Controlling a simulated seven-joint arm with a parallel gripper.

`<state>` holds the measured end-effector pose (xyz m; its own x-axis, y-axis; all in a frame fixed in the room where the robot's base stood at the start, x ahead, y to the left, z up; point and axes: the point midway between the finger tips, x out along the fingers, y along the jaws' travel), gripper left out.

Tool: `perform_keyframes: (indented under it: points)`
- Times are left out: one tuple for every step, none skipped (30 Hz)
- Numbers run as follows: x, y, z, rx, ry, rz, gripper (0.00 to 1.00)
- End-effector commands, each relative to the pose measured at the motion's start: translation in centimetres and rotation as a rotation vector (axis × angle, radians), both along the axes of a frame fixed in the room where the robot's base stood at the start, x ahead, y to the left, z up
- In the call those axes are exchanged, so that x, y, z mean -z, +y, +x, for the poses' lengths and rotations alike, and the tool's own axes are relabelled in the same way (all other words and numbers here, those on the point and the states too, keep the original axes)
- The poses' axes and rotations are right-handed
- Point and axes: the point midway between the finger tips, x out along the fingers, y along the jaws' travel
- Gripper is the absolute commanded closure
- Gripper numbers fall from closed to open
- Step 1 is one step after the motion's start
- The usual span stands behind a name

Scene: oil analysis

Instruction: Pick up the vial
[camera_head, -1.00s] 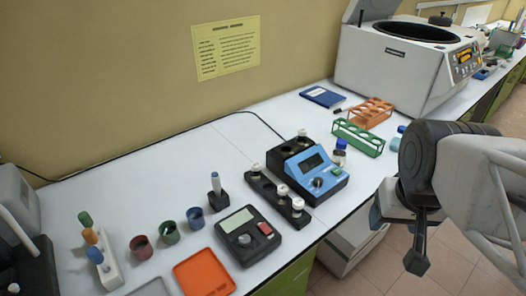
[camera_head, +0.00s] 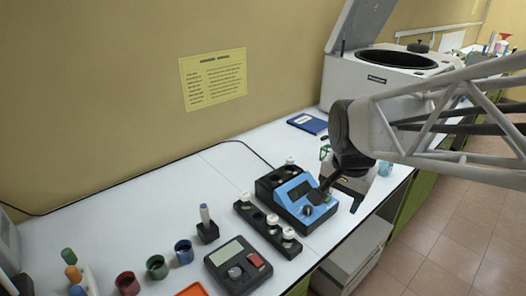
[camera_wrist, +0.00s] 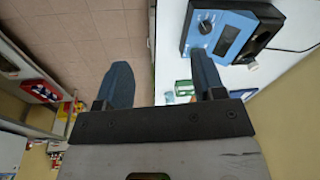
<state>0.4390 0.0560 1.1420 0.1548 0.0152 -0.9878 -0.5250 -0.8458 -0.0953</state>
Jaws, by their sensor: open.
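Several small vials with white caps are in view. Three stand in a black rack (camera_head: 258,228), with the front vial (camera_head: 288,234), the middle vial (camera_head: 272,219) and the rear vial (camera_head: 244,198). Another white-capped vial (camera_head: 290,162) stands at the back of the blue device (camera_head: 300,198). Which vial is meant cannot be told. My gripper (camera_head: 337,199) is above the bench's front edge, right of the blue device, and partly overlaps it in the head view. In the wrist view its fingers (camera_wrist: 163,78) are apart with nothing between them.
A black meter (camera_head: 238,262) stands in front of the rack, with a pen holder (camera_head: 207,230) to its left. Coloured cups (camera_head: 157,267) stand further left. A centrifuge (camera_head: 375,75) with raised lid is behind my arm. The bench's rear left is clear.

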Motion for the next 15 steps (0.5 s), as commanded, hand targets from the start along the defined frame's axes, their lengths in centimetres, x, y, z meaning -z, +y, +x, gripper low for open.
perform_keyframes:
  points:
    - [0.3,0.9,1.3,0.043,0.012,0.008,0.37]
    - [0.5,1.4,2.1,0.076,0.017,0.013,0.37]
    - [0.7,2.1,3.0,0.117,0.023,0.02,0.37]
    - [0.9,2.6,3.7,0.149,0.029,0.025,0.37]
    - [1.1,3.1,4.4,0.181,0.034,0.029,0.37]
    - [1.3,3.9,5.3,0.223,0.04,0.035,0.37]
    - [1.5,4.4,6.0,0.254,0.045,0.039,0.37]
    - [1.7,5.0,6.7,0.286,0.05,0.043,0.37]
    - [2.2,5.8,7.5,0.329,0.057,0.048,0.37]
    - [2.4,6.4,8.2,0.361,0.061,0.051,0.37]
    - [2.7,7.0,8.8,0.391,0.067,0.054,0.37]
    - [3.0,7.8,9.7,0.435,0.072,0.058,0.37]
    - [3.4,8.4,10.3,0.466,0.078,0.06,0.37]
    - [3.8,9.1,10.9,0.498,0.083,0.063,0.37]
    - [4.2,10.0,11.7,0.54,0.089,0.065,0.37]
